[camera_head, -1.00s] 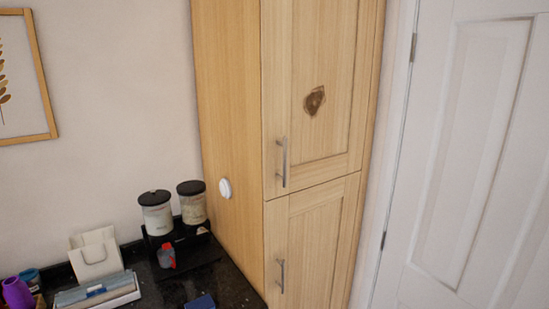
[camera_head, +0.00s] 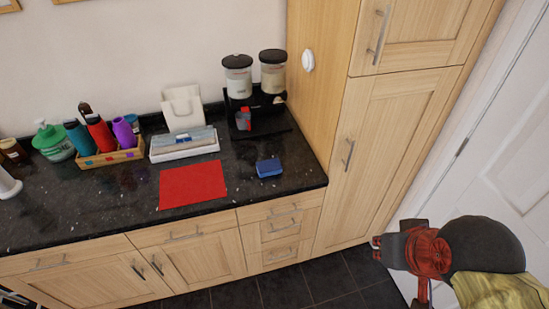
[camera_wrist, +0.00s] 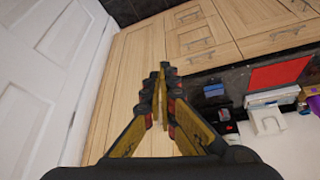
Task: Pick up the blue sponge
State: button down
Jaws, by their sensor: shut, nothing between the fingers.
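The blue sponge (camera_head: 269,168) lies on the dark granite counter (camera_head: 130,190), right of a red mat, near the counter's right end. It also shows in the wrist view (camera_wrist: 214,90), right of the fingers and well beyond them. My gripper (camera_wrist: 161,72) is shut and empty in the wrist view, its fingertips together. It is well apart from the sponge. In the head view my arm is at the lower right, in front of the white door, and the fingertips are not clearly seen there.
The red mat (camera_head: 193,184) lies left of the sponge. Behind are a white tray (camera_head: 184,147), a black stand with two canisters (camera_head: 238,76) and a wooden box of bottles (camera_head: 108,157). A tall wooden cabinet (camera_head: 392,110) stands at the counter's right end. Counter around the sponge is clear.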

aim_at(272, 166)
jog(key=i+j+u, duration=0.2)
jog(key=i+u, duration=0.15)
jog(key=i, duration=0.25)
jog(key=i+u, duration=0.35)
jog(key=i, duration=0.25)
